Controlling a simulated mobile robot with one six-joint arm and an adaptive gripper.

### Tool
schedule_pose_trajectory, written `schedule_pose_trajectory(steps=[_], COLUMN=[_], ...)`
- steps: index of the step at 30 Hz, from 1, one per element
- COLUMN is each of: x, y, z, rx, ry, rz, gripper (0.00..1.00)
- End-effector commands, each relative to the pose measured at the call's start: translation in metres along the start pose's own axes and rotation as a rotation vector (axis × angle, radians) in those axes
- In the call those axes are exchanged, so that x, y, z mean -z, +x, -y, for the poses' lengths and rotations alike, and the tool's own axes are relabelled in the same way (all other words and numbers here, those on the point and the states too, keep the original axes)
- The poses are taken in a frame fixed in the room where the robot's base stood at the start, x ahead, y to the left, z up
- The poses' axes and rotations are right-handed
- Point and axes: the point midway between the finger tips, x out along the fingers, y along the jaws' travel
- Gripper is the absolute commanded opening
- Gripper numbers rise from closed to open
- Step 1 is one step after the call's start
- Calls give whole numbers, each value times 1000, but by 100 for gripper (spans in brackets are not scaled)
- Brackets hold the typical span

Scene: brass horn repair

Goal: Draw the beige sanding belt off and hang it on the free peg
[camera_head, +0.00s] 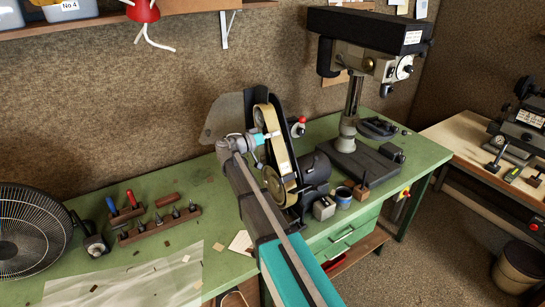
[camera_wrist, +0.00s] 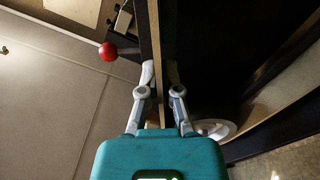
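The beige sanding belt (camera_head: 273,140) runs around the upright belt grinder (camera_head: 315,170) on the green bench. In the wrist view the belt (camera_wrist: 164,45) shows as a narrow strip, nearly edge-on. My gripper (camera_head: 262,138) reaches the belt's left edge from the front, at the upper half of the loop. In the wrist view my gripper's two fingers (camera_wrist: 160,75) lie on either side of the strip and appear closed against it. The belt is still on the grinder. I cannot make out a free peg in either view.
A drill press (camera_head: 355,120) stands behind to the right. A fan (camera_head: 35,230) and wooden tool blocks (camera_head: 160,224) are at the left. A red ball knob (camera_wrist: 108,51) sits beside the belt. A small tin (camera_head: 343,197) stands right of the grinder. A shelf (camera_head: 90,30) runs above.

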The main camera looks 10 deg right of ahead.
Motion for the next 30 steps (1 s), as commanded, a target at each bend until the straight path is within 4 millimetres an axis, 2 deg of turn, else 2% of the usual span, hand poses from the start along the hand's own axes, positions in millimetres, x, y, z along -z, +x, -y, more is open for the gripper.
schedule_pose_trajectory(steps=[11, 30], x=[0, 0], y=[-1, -17], z=[0, 0], rx=[0, -1], ry=[0, 0], rz=[0, 0], gripper=[0, 0])
